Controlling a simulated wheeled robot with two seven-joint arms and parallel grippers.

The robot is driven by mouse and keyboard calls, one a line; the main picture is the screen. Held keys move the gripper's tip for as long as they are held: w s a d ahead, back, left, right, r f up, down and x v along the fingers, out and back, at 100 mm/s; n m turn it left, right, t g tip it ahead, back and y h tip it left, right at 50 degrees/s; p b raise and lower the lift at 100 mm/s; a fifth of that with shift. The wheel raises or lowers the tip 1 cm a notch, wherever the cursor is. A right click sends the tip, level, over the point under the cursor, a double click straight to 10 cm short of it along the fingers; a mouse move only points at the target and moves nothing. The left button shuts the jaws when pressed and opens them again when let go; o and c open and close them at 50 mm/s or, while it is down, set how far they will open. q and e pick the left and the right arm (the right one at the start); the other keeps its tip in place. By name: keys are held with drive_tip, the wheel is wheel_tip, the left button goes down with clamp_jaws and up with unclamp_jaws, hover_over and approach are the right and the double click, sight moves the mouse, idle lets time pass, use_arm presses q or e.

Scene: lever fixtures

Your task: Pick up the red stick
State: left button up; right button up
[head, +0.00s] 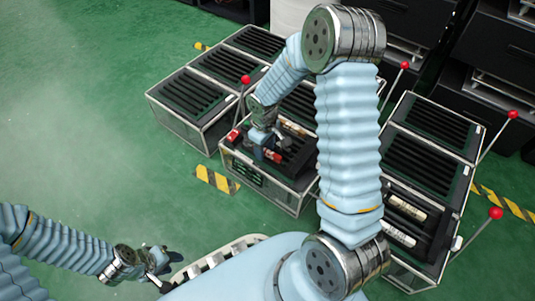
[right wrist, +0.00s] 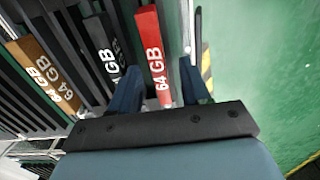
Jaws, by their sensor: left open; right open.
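The red stick (right wrist: 152,45), marked 64 GB, lies between the two fingers of my right gripper (right wrist: 160,88) in the right wrist view. The fingers are open, one on each side of it, with gaps visible. In the head view my right gripper (head: 265,143) is low over the middle slotted box (head: 240,167). Small red parts show beside it there; I cannot tell which is the stick. My left gripper (head: 163,263) is open and empty at the lower left, far from the box.
A black stick (right wrist: 104,45) and a brown stick (right wrist: 45,75) lie left of the red one in the right wrist view. Levers with red balls (head: 245,79) rise beside the boxes. A slotted box row (head: 430,160) stands at right. Green floor is clear at left.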

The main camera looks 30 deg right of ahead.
clamp_jaws()
idle(0.3)
